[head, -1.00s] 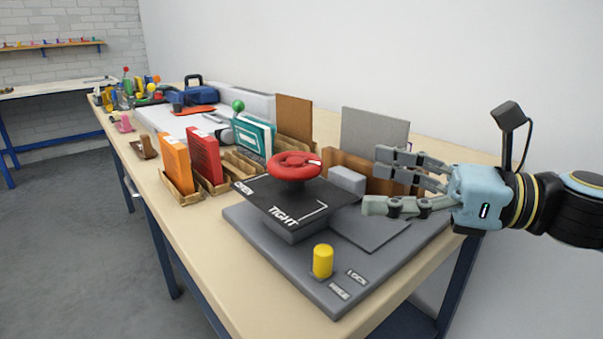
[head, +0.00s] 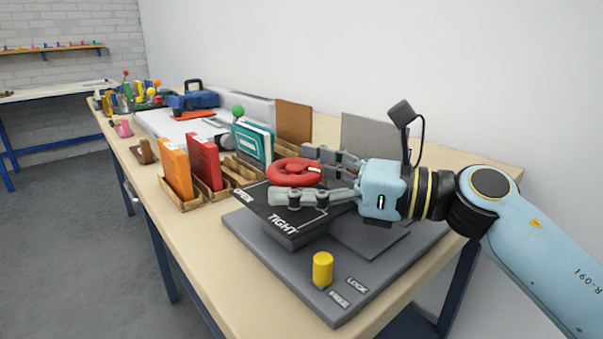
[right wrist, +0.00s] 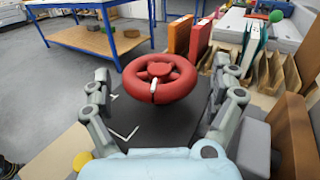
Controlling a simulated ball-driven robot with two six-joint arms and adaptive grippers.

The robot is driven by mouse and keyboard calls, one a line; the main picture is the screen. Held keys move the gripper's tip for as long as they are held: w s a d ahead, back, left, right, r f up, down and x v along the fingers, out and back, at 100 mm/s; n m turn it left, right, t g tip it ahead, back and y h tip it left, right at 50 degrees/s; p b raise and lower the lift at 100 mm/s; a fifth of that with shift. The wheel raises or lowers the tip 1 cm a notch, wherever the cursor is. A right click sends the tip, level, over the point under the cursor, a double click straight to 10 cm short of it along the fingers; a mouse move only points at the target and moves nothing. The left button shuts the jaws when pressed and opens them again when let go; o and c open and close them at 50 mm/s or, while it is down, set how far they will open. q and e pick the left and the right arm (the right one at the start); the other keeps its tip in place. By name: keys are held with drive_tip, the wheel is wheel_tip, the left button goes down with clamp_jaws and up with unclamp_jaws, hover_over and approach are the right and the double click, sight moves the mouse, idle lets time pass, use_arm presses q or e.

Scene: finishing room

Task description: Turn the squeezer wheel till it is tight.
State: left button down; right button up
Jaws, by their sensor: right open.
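The red squeezer wheel (head: 293,172) sits on top of a dark plate (head: 285,222) marked TIGHT and OPEN, over a grey base (head: 335,305). In the right wrist view the wheel (right wrist: 160,79) is ahead of the fingers, with a white mark on its near rim. My right gripper (head: 302,175) is open, with its fingers on both sides of the wheel's near part. In the right wrist view its spread fingers (right wrist: 163,92) have the wheel between and slightly beyond them; I cannot tell whether they touch it. My left gripper is not in view.
A yellow peg (head: 322,269) stands on the base by the LOCK and FREE labels. Orange (head: 175,169) and red (head: 204,161) books stand in wooden racks to the left. A grey board (head: 372,134) stands behind. The bench's front edge is clear.

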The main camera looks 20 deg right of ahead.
drive_tip(key=c, duration=1.2)
drive_tip(key=m+t+h+p, duration=0.2)
drive_tip(key=h+p, duration=0.1)
drive_tip(key=m+t+h+p, duration=0.1)
drive_tip(key=p, duration=0.1)
drive_tip(key=shift+s+a+r+m+t, duration=0.2)
drive_tip(key=shift+r+m+t, duration=0.1)
drive_tip(key=shift+m+t, duration=0.1)
drive_tip(key=shift+f+m+t+h+p, duration=0.2)
drive_tip(key=shift+m+t+h+p, duration=0.15)
drive_tip(key=shift+h+p, duration=0.35)
drive_tip(key=shift+f, duration=0.1)
drive_tip(key=o, duration=1.2)
drive_tip(key=shift+d, duration=0.1)
